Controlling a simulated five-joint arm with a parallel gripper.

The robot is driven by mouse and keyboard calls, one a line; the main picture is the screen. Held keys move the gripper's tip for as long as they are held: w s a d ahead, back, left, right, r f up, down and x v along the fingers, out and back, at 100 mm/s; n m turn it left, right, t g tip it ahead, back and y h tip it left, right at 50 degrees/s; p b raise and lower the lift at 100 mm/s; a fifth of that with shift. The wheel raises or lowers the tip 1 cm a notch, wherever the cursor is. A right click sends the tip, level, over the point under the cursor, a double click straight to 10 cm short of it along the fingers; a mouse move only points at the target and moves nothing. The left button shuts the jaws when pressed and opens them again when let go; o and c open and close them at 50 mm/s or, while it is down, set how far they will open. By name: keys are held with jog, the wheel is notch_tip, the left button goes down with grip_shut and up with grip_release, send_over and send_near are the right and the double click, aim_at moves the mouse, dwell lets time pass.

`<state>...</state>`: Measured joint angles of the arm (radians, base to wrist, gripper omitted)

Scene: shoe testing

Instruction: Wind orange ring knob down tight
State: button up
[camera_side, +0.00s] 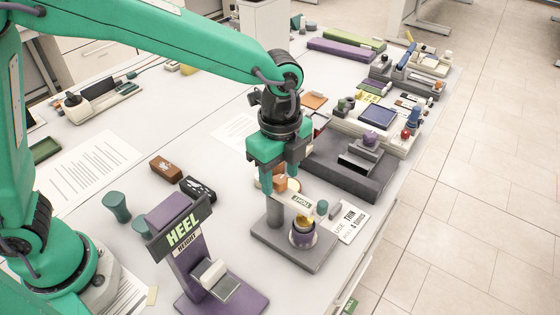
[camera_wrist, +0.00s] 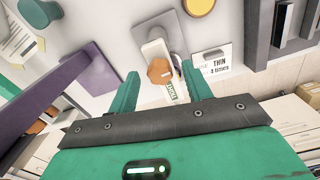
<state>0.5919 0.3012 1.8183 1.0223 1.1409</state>
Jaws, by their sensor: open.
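The orange knob (camera_side: 280,184) shows in the side view just below my gripper, on the upper part of a grey stand (camera_side: 275,215). Part of it is hidden by my fingers. In the wrist view the orange knob (camera_wrist: 160,71) looks many-sided and lies in line with the space between my fingertips. My gripper (camera_side: 278,174) points down over the stand with its two green fingers apart. In the wrist view my open gripper (camera_wrist: 161,76) shows clear gaps at both sides of the knob. I cannot tell how far above it the tips are.
A purple HEEL HEIGHT stand (camera_side: 185,240) is left of the grey stand. A purple cup with a yellow top (camera_side: 303,232) stands on the grey base. A dark grey device (camera_side: 350,165) is behind right. A printed card (camera_side: 347,222) lies at the right.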

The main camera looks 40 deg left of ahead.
aim_at(275, 177)
jog(key=shift+r, duration=3.85)
jog(key=shift+a+r+n, duration=0.25)
jog(key=shift+a+n, duration=0.05)
jog(key=shift+a, duration=0.2)
jog(key=s+a+r+n+t, duration=0.1)
jog(key=s+a+r+n, duration=0.1)
jog(key=a+n, duration=0.4)
jog(key=s+a+r+n+t, duration=0.2)
jog(key=s+a+n, duration=0.1)
jog(key=a, duration=0.5)
jog(key=s+a+f+n+t, duration=0.2)
jog(key=s+a+n, duration=0.6)
jog(key=a+n, duration=0.1)
jog(key=shift+s+f+n+t, duration=0.3)
jog(key=shift+n, duration=0.3)
jog(key=shift+a, duration=0.1)
